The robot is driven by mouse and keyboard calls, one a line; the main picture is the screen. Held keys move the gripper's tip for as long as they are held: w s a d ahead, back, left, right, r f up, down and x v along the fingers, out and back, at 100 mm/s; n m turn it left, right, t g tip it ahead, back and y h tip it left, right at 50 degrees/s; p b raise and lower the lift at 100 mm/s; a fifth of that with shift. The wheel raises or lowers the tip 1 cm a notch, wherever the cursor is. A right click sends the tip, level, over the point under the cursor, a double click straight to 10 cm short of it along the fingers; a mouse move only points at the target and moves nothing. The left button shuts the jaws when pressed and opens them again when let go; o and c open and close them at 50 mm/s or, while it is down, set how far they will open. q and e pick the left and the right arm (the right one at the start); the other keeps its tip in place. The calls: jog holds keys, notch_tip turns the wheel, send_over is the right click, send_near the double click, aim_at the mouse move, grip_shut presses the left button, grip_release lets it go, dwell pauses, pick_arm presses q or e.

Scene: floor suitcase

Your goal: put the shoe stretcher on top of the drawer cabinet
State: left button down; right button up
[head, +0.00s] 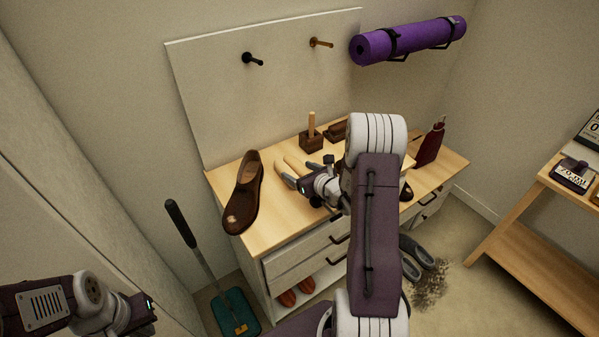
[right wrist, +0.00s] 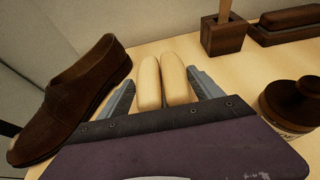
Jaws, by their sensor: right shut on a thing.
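The shoe stretcher, two pale rounded wooden lobes, shows in the right wrist view (right wrist: 163,82) and in the head view (head: 292,164). My right gripper (head: 303,173) is shut on it, with grey fingers on either side. They are over the wooden top of the drawer cabinet (head: 278,226); I cannot tell whether the stretcher touches the top. The right arm hides part of the cabinet. My left gripper (head: 140,308) is low at the left of the head view, away from the cabinet; its fingers are unclear.
A brown shoe (head: 245,192) lies left of the stretcher. A peg block (head: 311,140), a brush (right wrist: 287,27), a dark jar (right wrist: 292,103) and a red bottle (head: 431,143) stand on the top. A teal dustpan (head: 236,312) and dirt (head: 431,287) are on the floor.

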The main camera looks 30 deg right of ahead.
jog(key=o, duration=2.1)
jog(key=shift+c, duration=0.2)
